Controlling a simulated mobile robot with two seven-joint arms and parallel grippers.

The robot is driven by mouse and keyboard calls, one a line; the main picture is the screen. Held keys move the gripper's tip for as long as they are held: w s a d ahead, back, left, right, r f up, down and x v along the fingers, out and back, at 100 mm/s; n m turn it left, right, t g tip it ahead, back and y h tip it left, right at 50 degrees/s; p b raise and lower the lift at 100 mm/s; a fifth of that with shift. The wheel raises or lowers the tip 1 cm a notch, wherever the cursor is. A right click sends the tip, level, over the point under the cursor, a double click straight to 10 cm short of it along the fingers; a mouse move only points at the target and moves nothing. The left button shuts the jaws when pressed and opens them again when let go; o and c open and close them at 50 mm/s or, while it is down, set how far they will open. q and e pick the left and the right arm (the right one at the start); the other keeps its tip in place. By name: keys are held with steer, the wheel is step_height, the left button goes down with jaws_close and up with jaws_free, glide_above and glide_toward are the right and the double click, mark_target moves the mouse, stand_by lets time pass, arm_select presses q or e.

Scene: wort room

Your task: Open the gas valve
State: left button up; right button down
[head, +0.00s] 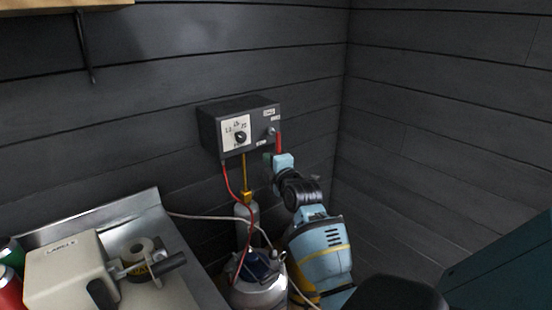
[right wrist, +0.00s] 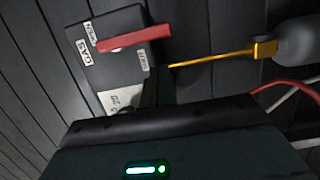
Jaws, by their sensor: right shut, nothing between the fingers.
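In the right wrist view the lever (right wrist: 135,39) lies across the upper part, near a GAS label (right wrist: 83,52) and smaller labels too blurred to read surely. My right gripper (head: 268,157) is just below the box, near the lever's lower end. In the right wrist view its dark fingers (right wrist: 156,88) are together and empty, apart from the lever as far as I can tell. My left gripper is out of view.
A dial (head: 240,137) is on the box's front. A red hose and a yellow pipe (head: 245,175) run down from the box to a grey cylinder (head: 242,212) and a steel vessel (head: 258,292). A metal table (head: 180,245) with a label dispenser (head: 66,270) is at left.

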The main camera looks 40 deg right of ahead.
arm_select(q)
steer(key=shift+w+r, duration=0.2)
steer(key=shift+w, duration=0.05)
arm_select(e)
steer(key=shift+s+d, duration=0.2)
steer(key=shift+d, duration=1)
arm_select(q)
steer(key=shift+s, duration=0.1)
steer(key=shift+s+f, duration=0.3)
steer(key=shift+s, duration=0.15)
arm_select(e)
steer(key=shift+d+n, duration=0.2)
steer(key=shift+n, duration=0.2)
steer(key=shift+f, duration=0.1)
